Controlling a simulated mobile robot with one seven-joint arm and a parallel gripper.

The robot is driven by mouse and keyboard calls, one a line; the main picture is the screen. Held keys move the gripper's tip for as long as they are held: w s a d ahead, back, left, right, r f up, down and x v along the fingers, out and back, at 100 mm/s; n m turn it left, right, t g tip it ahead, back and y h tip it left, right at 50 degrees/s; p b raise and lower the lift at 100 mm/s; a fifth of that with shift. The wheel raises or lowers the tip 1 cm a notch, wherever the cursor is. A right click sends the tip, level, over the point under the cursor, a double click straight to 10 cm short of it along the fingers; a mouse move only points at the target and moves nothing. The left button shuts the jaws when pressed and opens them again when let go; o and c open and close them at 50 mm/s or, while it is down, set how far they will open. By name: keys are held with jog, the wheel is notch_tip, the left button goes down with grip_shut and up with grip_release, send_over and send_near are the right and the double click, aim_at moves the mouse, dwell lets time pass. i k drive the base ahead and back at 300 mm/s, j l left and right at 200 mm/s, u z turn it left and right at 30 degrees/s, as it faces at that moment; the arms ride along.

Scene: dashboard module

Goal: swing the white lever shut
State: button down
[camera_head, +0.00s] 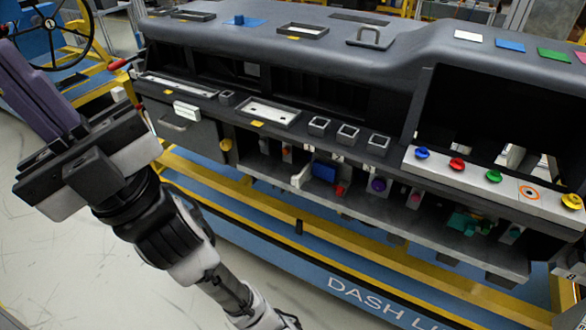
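A small white upright piece (301,177) sticks out of the lower shelf of the dashboard, just left of a blue block; it looks like the white lever. A second white piece, a short bar (187,110), sits on the dashboard's left front edge, above a handle. The view does not make clear which is the lever, or how far it stands open. My gripper (75,162) is large in the left foreground, left of the dashboard and apart from both white pieces. Its fingertips do not show clearly, so I cannot tell whether it is open or shut.
The lower shelf holds several small coloured parts, including the blue block (325,172) and a purple knob (378,185). Colored knobs sit on a pale panel (480,180) at right. A yellow and blue frame (300,240) runs below.

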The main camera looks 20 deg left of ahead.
aim_at(295, 181)
jog(key=j+z, duration=0.15)
jog(key=j, duration=0.35)
jog(key=j+z, duration=0.15)
jog(key=j, duration=0.4)
jog(key=k+j+z, duration=0.15)
jog(key=j, duration=0.35)
jog(key=j+z, duration=0.15)
jog(key=j, duration=0.4)
jog(key=k+j+z, duration=0.15)
jog(key=j, duration=0.3)
jog(key=k+j, duration=0.35)
jog(key=i+l, duration=0.35)
